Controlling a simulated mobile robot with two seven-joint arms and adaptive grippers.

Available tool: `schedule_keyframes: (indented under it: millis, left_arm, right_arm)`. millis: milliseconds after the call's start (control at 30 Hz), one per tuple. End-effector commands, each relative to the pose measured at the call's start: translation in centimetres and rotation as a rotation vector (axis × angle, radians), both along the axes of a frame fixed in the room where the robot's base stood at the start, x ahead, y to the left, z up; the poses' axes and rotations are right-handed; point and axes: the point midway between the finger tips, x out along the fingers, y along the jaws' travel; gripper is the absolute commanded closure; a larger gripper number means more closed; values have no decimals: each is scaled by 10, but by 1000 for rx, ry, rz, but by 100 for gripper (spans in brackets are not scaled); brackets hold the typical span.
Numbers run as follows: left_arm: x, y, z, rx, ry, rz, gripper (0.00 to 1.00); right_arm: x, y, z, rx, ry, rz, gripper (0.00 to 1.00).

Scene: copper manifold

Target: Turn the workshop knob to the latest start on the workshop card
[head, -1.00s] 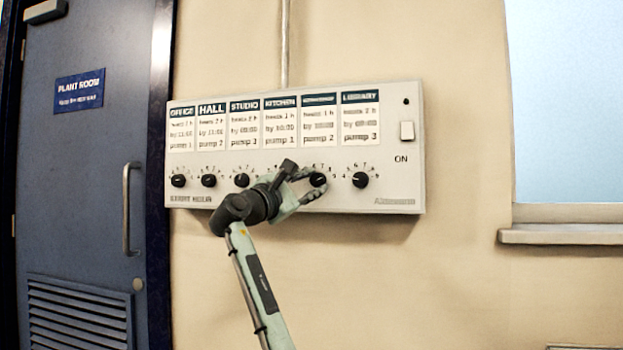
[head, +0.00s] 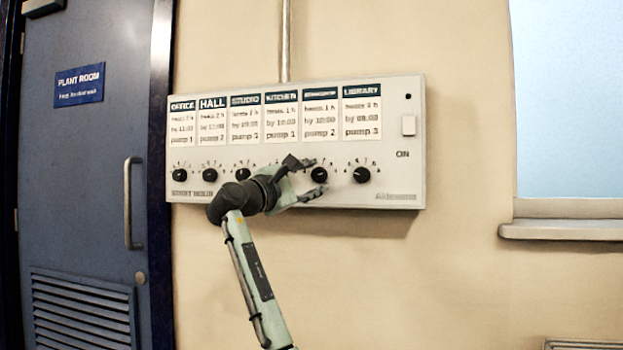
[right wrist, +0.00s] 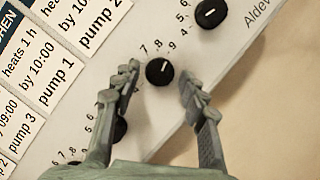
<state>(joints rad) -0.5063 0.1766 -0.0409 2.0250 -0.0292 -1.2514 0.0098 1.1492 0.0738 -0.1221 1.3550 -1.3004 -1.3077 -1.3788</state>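The workshop knob (head: 319,174) is a round black knob, fifth from the left on the white panel. The workshop card (head: 320,121) above it reads "heats 1 h", "by 10:00", "pump 2"; its header is blurred. My right gripper (head: 315,176) is open at the workshop knob. In the right wrist view the knob (right wrist: 159,71) sits between the spread fingertips (right wrist: 160,75), with a gap on each side. Its white pointer mark lies toward the 9 side of its scale. My left gripper is not in view.
The library knob (head: 362,175) is just right of the workshop knob. The kitchen knob (right wrist: 118,129) is partly hidden by a finger. A white switch (head: 408,125) marked ON is at the panel's right. A blue door (head: 85,200) stands left; a window sill (head: 560,230) juts out right.

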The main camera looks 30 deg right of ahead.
Motion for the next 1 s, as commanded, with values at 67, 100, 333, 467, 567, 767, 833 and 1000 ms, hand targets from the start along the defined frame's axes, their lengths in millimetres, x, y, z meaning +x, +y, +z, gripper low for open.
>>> schedule_keyframes:
  millis: [67, 100, 333, 467, 567, 767, 833, 1000]
  left_arm:
    - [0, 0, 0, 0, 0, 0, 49]
    - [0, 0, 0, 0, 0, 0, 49]
    - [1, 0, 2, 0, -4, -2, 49]
    - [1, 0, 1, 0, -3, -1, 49]
    - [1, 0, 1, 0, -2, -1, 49]
    - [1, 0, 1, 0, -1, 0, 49]
    - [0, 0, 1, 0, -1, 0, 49]
    - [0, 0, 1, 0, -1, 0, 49]
  right_arm:
    - [0, 0, 0, 0, 0, 0, 49]
    - [0, 0, 0, 0, 1, 0, 49]
    - [-1, 1, 0, -2, 0, -1, 49]
    - [-5, 12, -2, -1, 0, 0, 49]
    - [-10, 30, -6, -2, 0, 3, 49]
    - [-26, 70, -14, -1, 0, 4, 49]
    - [-30, 82, -17, 0, 0, 2, 49]
    - [-38, 103, -21, -1, 1, 1, 49]
